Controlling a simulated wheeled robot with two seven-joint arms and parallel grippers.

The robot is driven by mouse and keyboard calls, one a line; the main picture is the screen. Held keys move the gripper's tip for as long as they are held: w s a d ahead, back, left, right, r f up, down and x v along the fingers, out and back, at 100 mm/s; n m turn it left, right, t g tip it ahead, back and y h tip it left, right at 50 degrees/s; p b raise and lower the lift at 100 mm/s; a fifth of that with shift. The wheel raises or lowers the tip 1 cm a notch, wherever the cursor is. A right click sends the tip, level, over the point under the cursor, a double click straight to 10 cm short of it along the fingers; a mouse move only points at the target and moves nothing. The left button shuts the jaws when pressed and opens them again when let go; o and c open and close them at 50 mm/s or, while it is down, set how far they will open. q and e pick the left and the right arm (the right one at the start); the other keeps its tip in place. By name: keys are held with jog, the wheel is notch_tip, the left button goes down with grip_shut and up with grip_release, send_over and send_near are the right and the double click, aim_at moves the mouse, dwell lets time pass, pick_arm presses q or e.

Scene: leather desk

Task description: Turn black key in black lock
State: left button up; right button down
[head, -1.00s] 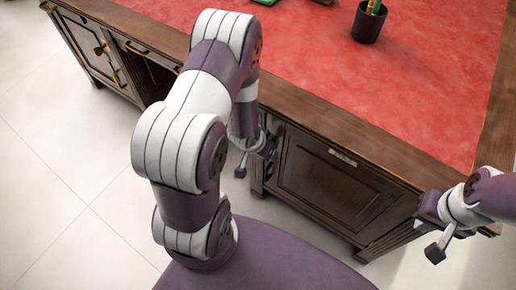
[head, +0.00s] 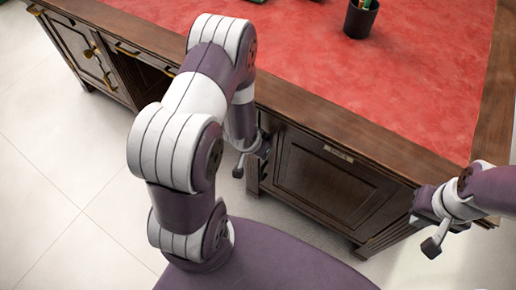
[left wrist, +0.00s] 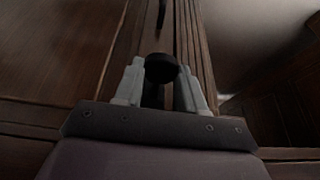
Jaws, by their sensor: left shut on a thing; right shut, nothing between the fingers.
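My left gripper (left wrist: 160,88) is shut on a round black piece (left wrist: 162,68), which looks like the head of the black key. It is at a narrow upright wooden strip of the desk front. The key's shaft and the black lock are hidden or too dark to tell, so I cannot see how far the key is in. In the head view my left gripper (head: 264,150) is mostly hidden by my arm, beside the left edge of a cabinet door. My right gripper (head: 420,205) is shut and empty near the desk's right front corner.
The dark wooden desk has a red leather top (head: 340,75). A panelled cabinet door (head: 330,188) lies between my two grippers. A black pencil cup (head: 360,18) stands at the back. Brass-handled drawers (head: 90,55) are at the left. The pale tiled floor is clear.

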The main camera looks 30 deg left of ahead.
pick_arm(q)
jog(key=shift+f+y+b, duration=0.1)
jog(key=shift+y+b, duration=0.3)
jog(key=shift+b, duration=0.55)
jog(key=shift+w+d+y, duration=0.1)
jog(key=shift+d+y, duration=0.05)
jog(key=shift+y, duration=0.15)
jog(key=shift+r, duration=0.25)
jog(key=shift+m+y+p, duration=0.3)
jog(key=shift+p, duration=0.6)
jog(key=shift+w+y, duration=0.1)
jog(key=shift+y, duration=0.3)
jog(key=shift+f, duration=0.1)
